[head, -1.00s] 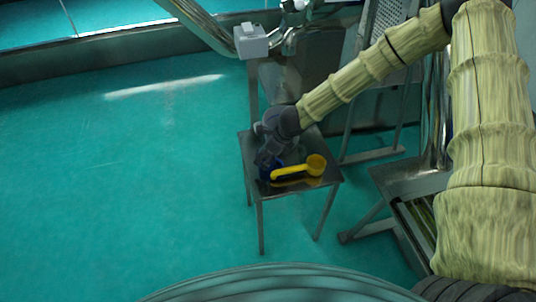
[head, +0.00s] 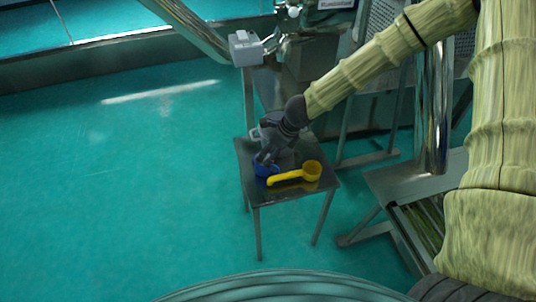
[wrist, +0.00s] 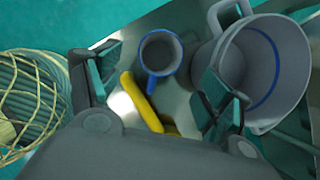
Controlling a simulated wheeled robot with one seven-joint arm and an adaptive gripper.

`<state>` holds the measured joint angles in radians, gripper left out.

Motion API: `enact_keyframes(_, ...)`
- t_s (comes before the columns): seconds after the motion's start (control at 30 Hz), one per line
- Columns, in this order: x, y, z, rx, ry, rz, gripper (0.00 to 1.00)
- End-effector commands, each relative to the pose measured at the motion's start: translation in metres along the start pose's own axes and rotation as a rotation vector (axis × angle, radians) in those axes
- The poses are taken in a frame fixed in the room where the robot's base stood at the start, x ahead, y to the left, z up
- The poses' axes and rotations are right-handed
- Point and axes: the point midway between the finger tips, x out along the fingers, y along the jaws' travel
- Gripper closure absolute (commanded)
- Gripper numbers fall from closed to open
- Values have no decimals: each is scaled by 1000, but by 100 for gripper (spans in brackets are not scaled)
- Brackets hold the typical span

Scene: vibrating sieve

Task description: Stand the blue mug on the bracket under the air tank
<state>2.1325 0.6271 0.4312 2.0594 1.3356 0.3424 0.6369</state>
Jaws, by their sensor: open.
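The blue mug (head: 265,168) stands upright on a small metal table (head: 286,194), partly hidden by my gripper (head: 264,157) in the head view. In the wrist view I look down into its grey inside; its blue rim (wrist: 178,58) and blue handle show. My gripper (wrist: 160,88) is open above the table. The mug shows between the fingers but beyond their tips, with nothing held. I cannot make out the air tank or its bracket with certainty.
A yellow scoop (head: 292,176) lies right beside the mug. A large grey jug (wrist: 284,62) stands close on its other side. A grey box on a post (head: 247,48) rises behind the table. A metal stand (head: 395,185) is at the right. Floor at the left is clear.

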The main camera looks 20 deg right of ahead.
Motion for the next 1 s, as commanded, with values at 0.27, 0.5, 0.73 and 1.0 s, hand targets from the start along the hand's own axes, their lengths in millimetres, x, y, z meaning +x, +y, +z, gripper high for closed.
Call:
enact_keyframes(0.27,-32,0,0,-1,0,0,21)
enact_keyframes(0.5,-41,0,-1,0,1,0,21)
enact_keyframes(0.73,-27,11,-19,-87,46,-2,21)
enact_keyframes(1.0,30,68,-128,-666,271,36,21)
